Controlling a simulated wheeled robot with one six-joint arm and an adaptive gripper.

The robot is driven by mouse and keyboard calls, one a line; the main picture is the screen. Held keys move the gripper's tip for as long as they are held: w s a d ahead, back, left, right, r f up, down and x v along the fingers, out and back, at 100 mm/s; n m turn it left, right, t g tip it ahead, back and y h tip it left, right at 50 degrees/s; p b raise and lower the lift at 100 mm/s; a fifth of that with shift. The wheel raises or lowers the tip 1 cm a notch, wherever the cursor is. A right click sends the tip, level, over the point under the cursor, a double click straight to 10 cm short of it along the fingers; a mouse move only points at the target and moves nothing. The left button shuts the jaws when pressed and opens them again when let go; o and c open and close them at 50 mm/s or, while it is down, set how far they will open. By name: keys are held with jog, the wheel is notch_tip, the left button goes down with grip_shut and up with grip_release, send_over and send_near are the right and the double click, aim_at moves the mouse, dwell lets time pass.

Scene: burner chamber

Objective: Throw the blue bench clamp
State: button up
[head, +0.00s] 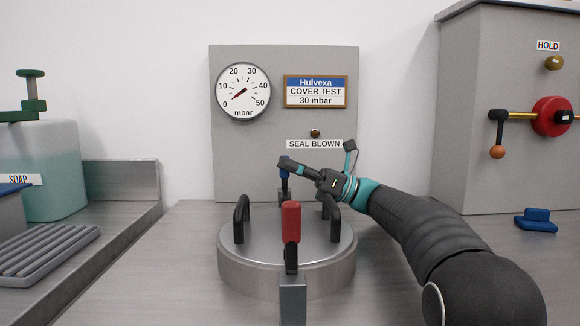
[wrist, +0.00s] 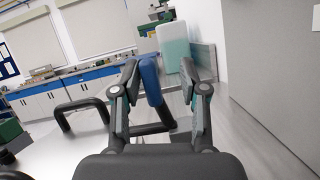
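The blue bench clamp (head: 284,173) stands at the back of the round metal cover (head: 288,270), its blue handle upright and partly hidden by my gripper. My gripper (head: 291,163) reaches in from the right at the height of the handle's top. In the wrist view, the blue handle (wrist: 151,80) stands between the two spread fingers of my gripper, nearer the left finger, with a clear gap to the right finger. Whether the left finger touches it I cannot tell. A second clamp with a red handle (head: 291,222) stands upright at the front of the cover.
Black handles (head: 241,219) rise from the cover. Behind is a panel with a gauge (head: 243,92) near 0 and a "SEAL BLOWN" lamp (head: 315,133). A HOLD cabinet (head: 500,180) with a red valve (head: 552,117) and a blue block (head: 536,220) are right; a soap tank (head: 50,165) is left.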

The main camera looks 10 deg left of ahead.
notch_tip(320, 180, up, 10)
dwell(0.6)
